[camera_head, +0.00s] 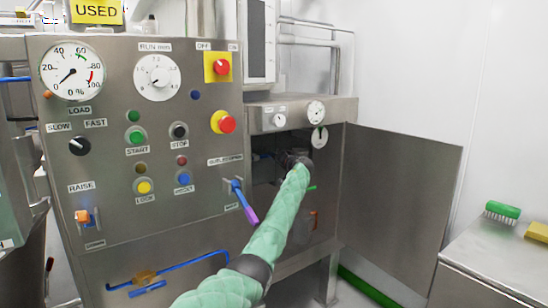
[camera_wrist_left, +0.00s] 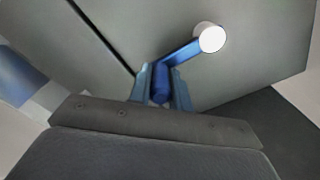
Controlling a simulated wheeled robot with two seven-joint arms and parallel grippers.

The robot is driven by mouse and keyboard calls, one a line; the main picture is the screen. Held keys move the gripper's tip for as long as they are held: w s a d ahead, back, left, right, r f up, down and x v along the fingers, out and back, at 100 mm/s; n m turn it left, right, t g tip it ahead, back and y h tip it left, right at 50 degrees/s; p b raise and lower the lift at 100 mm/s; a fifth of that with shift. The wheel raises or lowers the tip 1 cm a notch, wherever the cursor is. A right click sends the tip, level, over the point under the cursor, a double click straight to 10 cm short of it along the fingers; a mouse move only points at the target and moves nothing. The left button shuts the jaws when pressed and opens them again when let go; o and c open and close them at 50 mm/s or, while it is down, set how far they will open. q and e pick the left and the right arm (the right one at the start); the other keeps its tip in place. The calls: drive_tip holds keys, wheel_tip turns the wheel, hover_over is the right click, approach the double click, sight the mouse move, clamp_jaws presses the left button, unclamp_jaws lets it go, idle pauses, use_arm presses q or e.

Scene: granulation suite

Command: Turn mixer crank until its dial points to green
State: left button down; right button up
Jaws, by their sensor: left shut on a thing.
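My left gripper (camera_head: 291,158) reaches in a green sleeve to the recess at the right of the steel machine. In the left wrist view its two pale blue fingers (camera_wrist_left: 161,88) are shut around the blue grip of the crank (camera_wrist_left: 184,51). The crank's arm runs up and right to a round white hub (camera_wrist_left: 210,37). In the head view my gripper and arm hide the crank. My right gripper is not in view.
The control panel (camera_head: 115,220) at left carries several gauges, knobs and buttons, and a purple-ended lever (camera_head: 245,205) left of my arm. An open steel door (camera_head: 400,195) stands right of the recess. A bench (camera_head: 490,255) with a green brush (camera_head: 502,210) is at far right.

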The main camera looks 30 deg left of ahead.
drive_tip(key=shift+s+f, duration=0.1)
use_arm(q)
drive_tip(key=c, duration=1.3)
unclamp_jaws()
drive_tip(key=shift+w+d, duration=0.1)
drive_tip(key=v, duration=0.7)
drive_tip(key=shift+d+f, duration=0.1)
drive_tip(key=shift+d, duration=0.25)
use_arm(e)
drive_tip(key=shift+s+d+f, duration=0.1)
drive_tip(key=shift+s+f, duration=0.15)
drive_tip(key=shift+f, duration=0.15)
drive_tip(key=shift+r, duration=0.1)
